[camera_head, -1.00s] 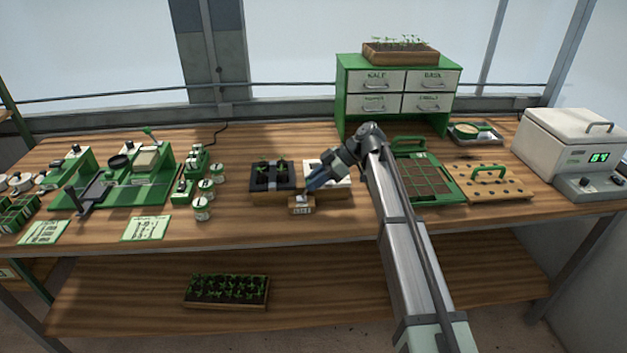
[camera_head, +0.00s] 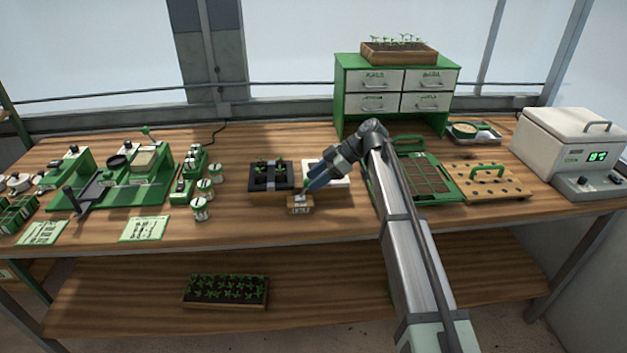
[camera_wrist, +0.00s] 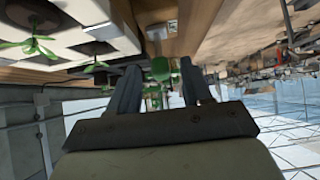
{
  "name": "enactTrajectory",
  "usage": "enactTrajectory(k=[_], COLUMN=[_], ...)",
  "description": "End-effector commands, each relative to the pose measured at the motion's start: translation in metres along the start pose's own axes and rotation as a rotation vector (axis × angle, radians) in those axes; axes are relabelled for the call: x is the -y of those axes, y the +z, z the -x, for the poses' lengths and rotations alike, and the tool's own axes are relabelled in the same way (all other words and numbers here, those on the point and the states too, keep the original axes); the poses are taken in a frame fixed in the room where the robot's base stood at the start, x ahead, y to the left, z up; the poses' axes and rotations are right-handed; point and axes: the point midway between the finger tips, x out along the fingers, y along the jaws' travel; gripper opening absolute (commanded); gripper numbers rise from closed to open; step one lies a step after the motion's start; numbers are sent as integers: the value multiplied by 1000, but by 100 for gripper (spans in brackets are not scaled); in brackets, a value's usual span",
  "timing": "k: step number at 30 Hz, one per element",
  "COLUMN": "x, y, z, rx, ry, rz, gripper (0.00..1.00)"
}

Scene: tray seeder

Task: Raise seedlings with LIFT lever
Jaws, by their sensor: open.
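The LIFT lever's small wooden block (camera_head: 300,205) stands at the front of the bench, with a label on its face too small to read surely. Behind it are a black tray (camera_head: 257,185) with small green seedlings and a white tray (camera_head: 340,180), mostly covered by my arm. My gripper (camera_head: 309,186) is over the white tray's front left corner, close behind and above the block. In the wrist view my gripper (camera_wrist: 160,88) is open, with a green piece (camera_wrist: 159,70) showing between the fingers; contact cannot be told. A seedling (camera_wrist: 33,45) shows there in the white tray (camera_wrist: 75,38).
A green seeder machine (camera_head: 110,185) and several small pots stand left. A drawer cabinet (camera_head: 340,95) is behind.

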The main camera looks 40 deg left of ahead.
Motion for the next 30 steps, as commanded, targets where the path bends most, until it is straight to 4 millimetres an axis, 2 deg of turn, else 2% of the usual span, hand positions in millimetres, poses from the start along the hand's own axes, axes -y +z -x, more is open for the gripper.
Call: enactTrajectory(k=[12,18,24,30], x=[-1,-1,0,0], y=[0,0,0,0], z=[79,108,123,126], rx=[0,0,0,0], ry=[2,1,0,0], rz=[-1,0,0,0], gripper=[49,49,49,49])
